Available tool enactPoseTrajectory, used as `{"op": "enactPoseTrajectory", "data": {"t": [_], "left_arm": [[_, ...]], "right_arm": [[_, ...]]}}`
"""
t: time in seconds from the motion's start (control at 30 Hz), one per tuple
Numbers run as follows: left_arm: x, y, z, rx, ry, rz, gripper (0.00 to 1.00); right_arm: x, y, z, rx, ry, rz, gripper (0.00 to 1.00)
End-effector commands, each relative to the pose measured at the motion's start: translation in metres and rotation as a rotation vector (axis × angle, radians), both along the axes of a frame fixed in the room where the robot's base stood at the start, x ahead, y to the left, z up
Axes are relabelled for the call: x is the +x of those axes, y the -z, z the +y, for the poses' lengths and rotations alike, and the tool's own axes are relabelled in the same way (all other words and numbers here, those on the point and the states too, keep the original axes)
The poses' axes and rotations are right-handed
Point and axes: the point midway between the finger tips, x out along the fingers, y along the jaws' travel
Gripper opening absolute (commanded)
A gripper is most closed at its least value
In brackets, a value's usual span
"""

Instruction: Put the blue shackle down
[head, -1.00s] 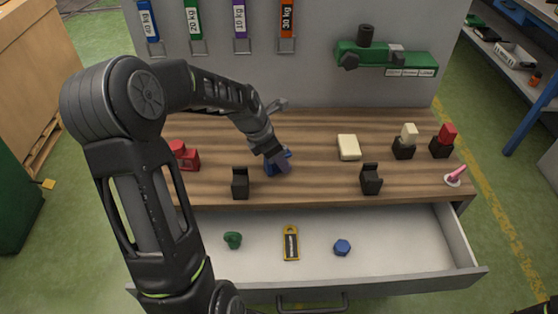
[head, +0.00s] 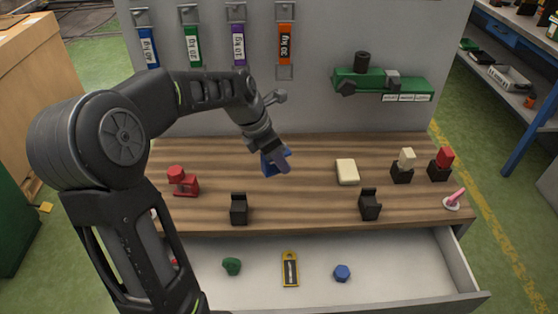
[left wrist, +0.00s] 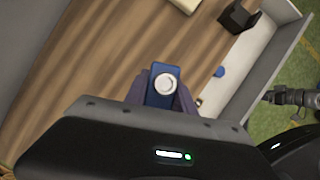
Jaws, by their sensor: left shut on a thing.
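My left gripper (head: 277,162) is shut on the blue shackle (head: 270,164) above the middle of the wooden worktop (head: 310,195). The shackle is partly hidden by the fingers in the head view. In the left wrist view the blue shackle (left wrist: 159,90), with a round pale end facing the camera, sits between the two fingers (left wrist: 160,92). It looks clear of the wood, though the height is hard to judge. My right gripper is not in view.
Two black holders (head: 239,210) and (head: 369,205) stand near the front edge. A red object (head: 184,182), a cream block (head: 347,172) and several small items sit around. The open drawer (head: 400,276) holds a green piece (head: 232,266), a yellow-black item (head: 290,270) and a blue nut (head: 342,272).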

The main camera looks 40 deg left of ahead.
Motion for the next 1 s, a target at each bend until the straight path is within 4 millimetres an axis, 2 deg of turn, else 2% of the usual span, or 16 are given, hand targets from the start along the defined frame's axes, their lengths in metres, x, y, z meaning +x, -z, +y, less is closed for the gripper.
{"op": "enactPoseTrajectory", "data": {"t": [0.37,0.53,0.67,1.0], "left_arm": [[0.001,0.001,-0.002,0.0,0.018,0.0,0.0],[0.003,0.009,-0.018,-0.002,0.158,0.001,0.0],[0.006,0.022,-0.043,-0.005,0.4,0.003,0.0],[-0.002,0.063,-0.14,-0.005,1.385,0.003,0.0]], "right_arm": [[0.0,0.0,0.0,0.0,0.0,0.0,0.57],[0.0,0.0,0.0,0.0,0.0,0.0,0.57],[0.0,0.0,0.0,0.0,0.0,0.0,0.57],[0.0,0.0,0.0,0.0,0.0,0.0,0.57]]}}
